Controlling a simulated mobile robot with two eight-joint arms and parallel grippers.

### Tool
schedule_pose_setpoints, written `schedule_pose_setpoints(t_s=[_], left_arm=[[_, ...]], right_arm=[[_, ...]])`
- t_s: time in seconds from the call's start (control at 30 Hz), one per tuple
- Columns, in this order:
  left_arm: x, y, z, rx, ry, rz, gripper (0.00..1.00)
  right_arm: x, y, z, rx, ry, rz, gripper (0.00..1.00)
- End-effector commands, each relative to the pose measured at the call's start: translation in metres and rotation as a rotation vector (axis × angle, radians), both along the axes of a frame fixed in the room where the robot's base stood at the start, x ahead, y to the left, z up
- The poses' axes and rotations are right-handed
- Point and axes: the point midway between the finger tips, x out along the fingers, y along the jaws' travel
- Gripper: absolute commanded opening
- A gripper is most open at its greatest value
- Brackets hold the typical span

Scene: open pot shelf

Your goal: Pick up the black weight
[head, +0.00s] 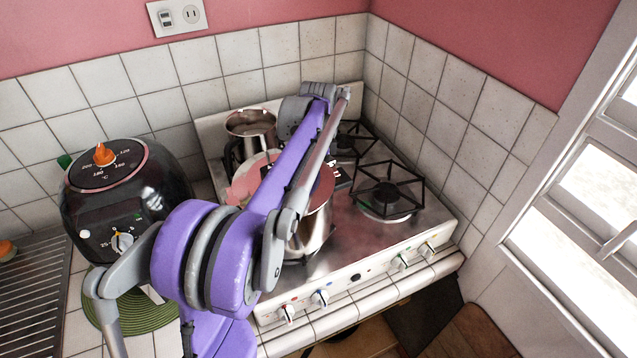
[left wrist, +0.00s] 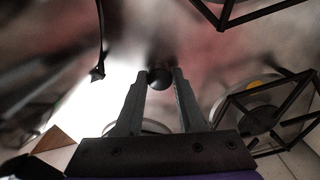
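The black weight (left wrist: 160,78) shows in the left wrist view as a small dark round knob between the tips of my left gripper (left wrist: 162,74). The two grey fingers stand apart on either side of it, and I cannot tell whether they touch it. Behind it is a blurred, shiny pale and reddish surface. In the head view my purple left arm reaches over the stove (head: 330,262). The left fingers and the weight cannot be made out there. My right gripper is in neither view.
A steel pot (head: 308,232) stands partly behind my arm, and another pot (head: 251,124) is at the back left of the stove. Black burner grates (head: 388,193) are at the right. A black air fryer (head: 92,205) stands left. Tiled walls close the corner.

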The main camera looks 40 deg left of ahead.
Motion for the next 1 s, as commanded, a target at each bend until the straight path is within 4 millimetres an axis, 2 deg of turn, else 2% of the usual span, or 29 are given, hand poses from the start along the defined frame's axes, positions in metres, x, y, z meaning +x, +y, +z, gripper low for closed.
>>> schedule_pose_setpoints(t_s=[0.03,0.17,0.57,0.67,1.0], left_arm=[[0.000,0.000,0.000,0.000,0.000,0.000,0.23],[0.000,0.000,0.000,0.000,0.000,0.000,0.00],[0.000,0.000,0.006,0.000,0.000,0.000,0.00],[0.000,0.000,0.020,0.000,0.000,0.000,0.00],[0.000,0.000,0.085,-0.001,-0.001,0.000,0.00]], right_arm=[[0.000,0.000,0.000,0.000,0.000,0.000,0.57],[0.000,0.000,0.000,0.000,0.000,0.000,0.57],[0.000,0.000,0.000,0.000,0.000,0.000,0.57],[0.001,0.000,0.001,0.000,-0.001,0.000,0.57],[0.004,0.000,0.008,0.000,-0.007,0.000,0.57]])
